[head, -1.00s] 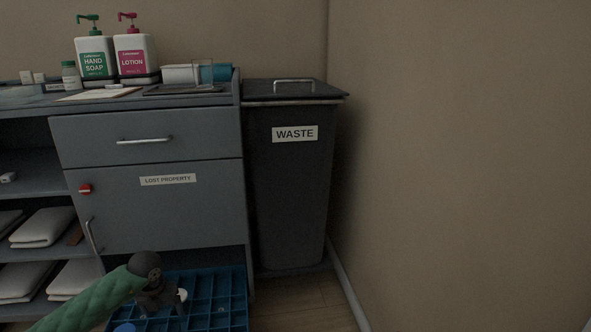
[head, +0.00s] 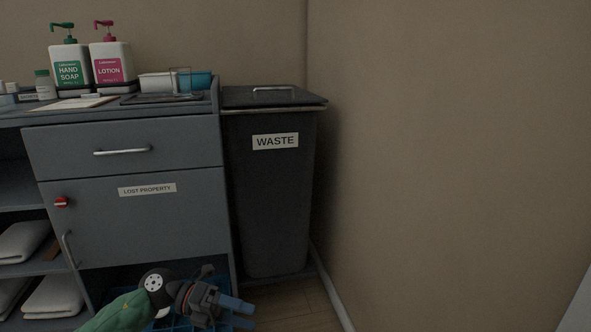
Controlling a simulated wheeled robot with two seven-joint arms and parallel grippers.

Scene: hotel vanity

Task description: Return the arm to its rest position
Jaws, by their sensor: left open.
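My left arm comes in from the bottom left with a green sleeve. My left gripper (head: 238,313) is at the bottom of the head view, low in front of the vanity, with its blue-grey fingers pointing right. It is open, and I see nothing between its fingers. It is over the blue compartment crate (head: 183,325), which it mostly hides. My right gripper is not in view.
The grey vanity (head: 130,225) has a drawer, a "LOST PROPERTY" door and shelves of folded towels (head: 50,297). Soap (head: 69,66) and lotion (head: 111,60) bottles stand on top. A waste bin (head: 272,200) stands beside it. Floor shows in front of the bin.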

